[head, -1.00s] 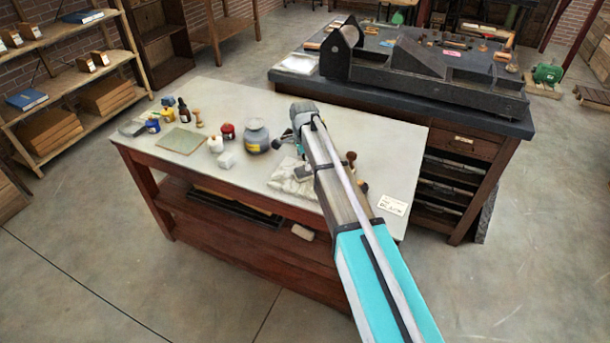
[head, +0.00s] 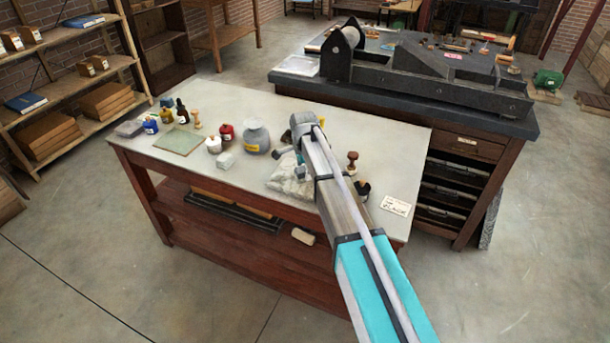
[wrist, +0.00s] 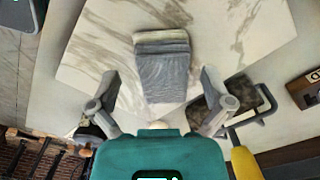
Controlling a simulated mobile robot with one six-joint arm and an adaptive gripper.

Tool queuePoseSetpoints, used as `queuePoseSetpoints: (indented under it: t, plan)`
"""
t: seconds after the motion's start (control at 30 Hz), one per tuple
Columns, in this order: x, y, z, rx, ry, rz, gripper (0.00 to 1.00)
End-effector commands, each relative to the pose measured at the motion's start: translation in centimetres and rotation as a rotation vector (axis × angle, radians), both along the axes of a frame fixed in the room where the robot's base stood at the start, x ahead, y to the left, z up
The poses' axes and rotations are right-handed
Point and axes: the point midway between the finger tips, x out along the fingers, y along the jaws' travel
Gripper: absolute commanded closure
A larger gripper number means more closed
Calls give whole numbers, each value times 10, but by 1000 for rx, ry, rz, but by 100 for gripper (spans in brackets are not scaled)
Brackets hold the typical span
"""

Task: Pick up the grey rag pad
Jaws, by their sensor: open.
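The grey rag pad (wrist: 162,68) is a folded, soft-looking block in the wrist view. It lies on a pale marble slab (wrist: 95,60), which also shows on the table in the head view (head: 283,181). My gripper (wrist: 158,80) is open, with one finger to the left of the pad and one to the right. Gaps show between the fingers and the pad's sides. In the head view my gripper (head: 298,160) is over the slab, and I cannot make out the pad there behind my arm.
On the table, a grey jar (head: 256,137), a white block (head: 225,161) and several small bottles stand left of the slab.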

Motion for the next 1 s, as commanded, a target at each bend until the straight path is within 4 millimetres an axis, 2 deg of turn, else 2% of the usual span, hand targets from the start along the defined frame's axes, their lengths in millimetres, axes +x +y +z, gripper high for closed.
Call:
queuePoseSetpoints:
  t: [0.33, 0.7, 0.8, 1.0]
  plan:
    - [0, 0, 0, 0, 0, -1, 2]
    - [0, -1, 0, 0, 0, -1, 71]
    - [0, -1, 0, 0, 0, -1, 86]
    - [0, -1, 0, 0, 0, -1, 87]
